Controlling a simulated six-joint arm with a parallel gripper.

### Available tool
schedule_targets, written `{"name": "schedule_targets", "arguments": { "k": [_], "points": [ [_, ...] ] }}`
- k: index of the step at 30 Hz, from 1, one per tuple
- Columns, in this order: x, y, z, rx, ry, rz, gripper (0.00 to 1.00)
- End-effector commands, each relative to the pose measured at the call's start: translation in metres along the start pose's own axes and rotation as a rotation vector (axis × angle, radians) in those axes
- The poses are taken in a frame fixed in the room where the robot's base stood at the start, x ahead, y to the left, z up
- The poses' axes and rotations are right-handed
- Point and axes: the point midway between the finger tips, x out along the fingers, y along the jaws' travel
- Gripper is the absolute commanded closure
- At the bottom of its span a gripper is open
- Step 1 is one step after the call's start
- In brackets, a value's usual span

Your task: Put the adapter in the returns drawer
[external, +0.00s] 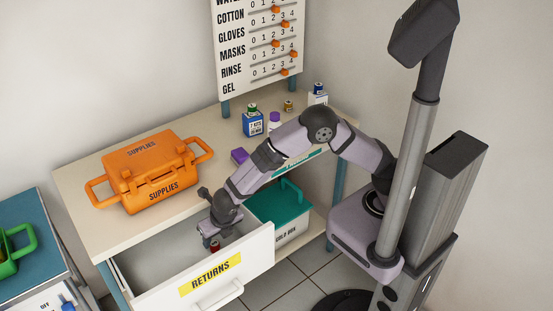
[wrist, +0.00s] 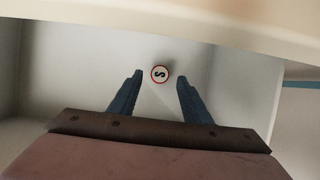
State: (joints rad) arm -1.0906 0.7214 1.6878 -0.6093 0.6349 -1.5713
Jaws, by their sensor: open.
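The returns drawer (external: 140,266) is pulled open under the counter, with a yellow RETURNS label on its front. My gripper (external: 208,242) is over the right part of the drawer, pointing down. In the wrist view my gripper (wrist: 158,90) is open, its two blue fingers apart. A small red piece (external: 214,247), perhaps the adapter, shows just below my gripper inside the drawer. In the wrist view it is a round white top with a red rim and a black S (wrist: 160,74), just beyond the fingertips and between their lines. Nothing is seen gripped.
An orange supplies case (external: 150,178) stands on the counter (external: 90,220) behind the drawer. A teal-lidded cold box (external: 278,212) sits right of the drawer. Several bottles and a purple item (external: 239,156) stand farther back. The counter edge overhangs the drawer's back.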

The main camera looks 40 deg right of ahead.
Motion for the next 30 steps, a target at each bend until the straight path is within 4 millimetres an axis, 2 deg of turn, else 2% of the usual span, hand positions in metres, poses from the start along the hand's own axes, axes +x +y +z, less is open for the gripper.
{"name": "schedule_targets", "arguments": {
  "k": [1, 6, 15, 21, 30],
  "points": [
    [-0.012, 0.001, 0.001, -0.001, -0.002, 0.003, 0.56],
    [-0.043, 0.001, 0.001, -0.001, -0.002, 0.004, 0.56],
    [-0.082, 0.0, 0.0, -0.001, -0.001, 0.001, 0.56],
    [-0.09, 0.0, 0.0, 0.0, 0.0, 0.0, 0.56],
    [-0.09, 0.0, 0.0, -0.001, 0.0, 0.0, 0.56]
  ]
}}
